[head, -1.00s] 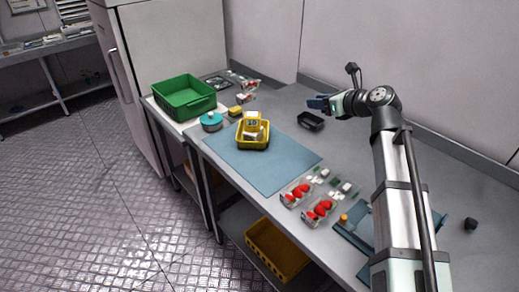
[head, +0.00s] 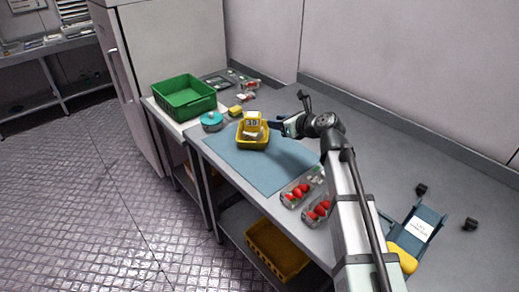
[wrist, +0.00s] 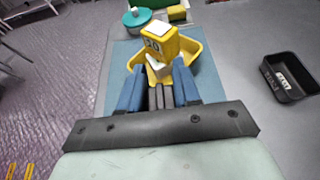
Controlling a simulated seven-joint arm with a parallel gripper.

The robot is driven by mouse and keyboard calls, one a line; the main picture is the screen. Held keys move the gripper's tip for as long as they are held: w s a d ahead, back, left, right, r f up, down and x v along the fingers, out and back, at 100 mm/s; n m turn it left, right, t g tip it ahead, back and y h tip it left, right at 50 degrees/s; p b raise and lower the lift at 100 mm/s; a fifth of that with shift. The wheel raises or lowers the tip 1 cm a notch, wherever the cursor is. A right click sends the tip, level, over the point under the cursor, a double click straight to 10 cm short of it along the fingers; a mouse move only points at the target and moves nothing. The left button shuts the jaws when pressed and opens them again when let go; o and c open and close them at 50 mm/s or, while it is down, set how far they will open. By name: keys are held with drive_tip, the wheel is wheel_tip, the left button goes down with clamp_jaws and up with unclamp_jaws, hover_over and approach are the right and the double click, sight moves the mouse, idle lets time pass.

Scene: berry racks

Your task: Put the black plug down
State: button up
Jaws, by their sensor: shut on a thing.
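My gripper (head: 282,128) hangs over the blue mat (head: 240,168), just right of the yellow basket (head: 252,143). In the wrist view its blue fingers (wrist: 160,90) are shut on a dark grey thing (wrist: 160,98), apparently the black plug; its shape is mostly hidden between them. Beyond the fingertips the basket (wrist: 194,62) holds a yellow block marked with a number (wrist: 163,45) and a white item (wrist: 157,69). Two other small black pieces, one nearer (head: 471,224) and one farther (head: 421,189), lie apart on the grey table at the right.
A black tray (wrist: 290,92) stands on the table right of the mat. Berry trays (head: 297,191) lie at its front right. A green crate (head: 184,98) and a teal pot (head: 211,122) stand at the left. A blue stand (head: 425,215) is at the right.

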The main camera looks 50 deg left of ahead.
sight(277, 156)
drive_tip(key=shift+f, duration=5.8)
drive_tip(key=shift+f, duration=0.1)
drive_tip(key=o, duration=1)
drive_tip(key=v, duration=0.3)
drive_tip(key=shift+d+r, duration=0.1)
drive_tip(key=shift+r, duration=0.25)
wheel_tip(277, 156, up, 5)
drive_tip(key=shift+f, duration=0.1)
drive_tip(key=shift+r, duration=0.85)
